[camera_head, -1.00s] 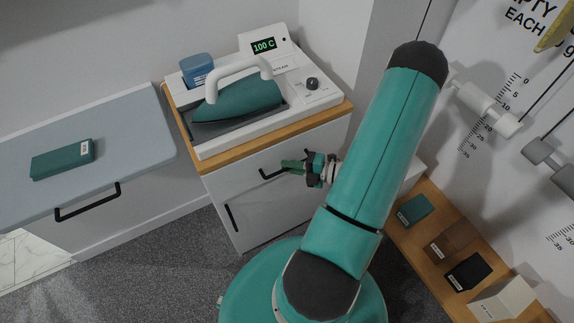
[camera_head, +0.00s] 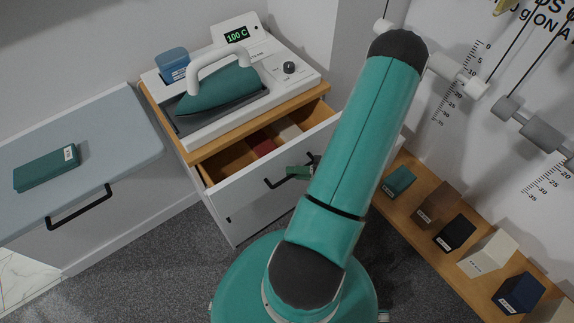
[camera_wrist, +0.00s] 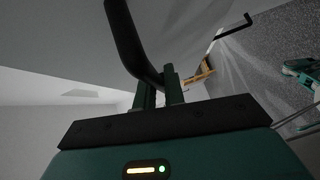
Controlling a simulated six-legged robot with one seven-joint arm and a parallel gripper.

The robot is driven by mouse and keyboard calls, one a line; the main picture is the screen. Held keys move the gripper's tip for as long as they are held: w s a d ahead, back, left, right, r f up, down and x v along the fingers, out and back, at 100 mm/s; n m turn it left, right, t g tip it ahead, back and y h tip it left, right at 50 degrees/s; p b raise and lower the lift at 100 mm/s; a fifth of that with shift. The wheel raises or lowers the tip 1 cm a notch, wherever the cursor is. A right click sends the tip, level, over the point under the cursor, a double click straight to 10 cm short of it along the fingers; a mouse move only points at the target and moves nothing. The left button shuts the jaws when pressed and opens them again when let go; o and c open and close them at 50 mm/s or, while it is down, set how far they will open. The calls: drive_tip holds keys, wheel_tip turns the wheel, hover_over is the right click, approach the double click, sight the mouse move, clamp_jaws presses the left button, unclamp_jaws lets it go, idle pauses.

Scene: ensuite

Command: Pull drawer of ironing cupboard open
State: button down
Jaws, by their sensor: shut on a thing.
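The ironing cupboard (camera_head: 222,231) is white with a wooden top edge. Its top drawer (camera_head: 238,194) stands partly out, showing a wooden interior with red and pale items inside. A black bar handle (camera_head: 272,184) is on the drawer front. My gripper (camera_head: 298,172) is at this handle, partly hidden by my arm, and is shut on it. In the wrist view the black handle (camera_wrist: 131,42) runs down to my green fingers (camera_wrist: 160,95). An iron (camera_head: 219,90) rests on a white steam station on the cupboard.
A wooden shelf (camera_head: 412,205) with several labelled blocks lies at the right.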

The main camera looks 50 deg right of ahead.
drive_tip(key=s+a, duration=0.3)
drive_tip(key=s, duration=0.7)
drive_tip(key=shift+s, duration=0.2)
drive_tip(key=c, duration=1.5)
unclamp_jaws()
drive_tip(key=shift+s, duration=0.1)
drive_tip(key=v, duration=1.3)
drive_tip(key=shift+s+d+r, duration=0.1)
drive_tip(key=shift+s+d, duration=0.05)
drive_tip(key=shift+s, duration=0.1)
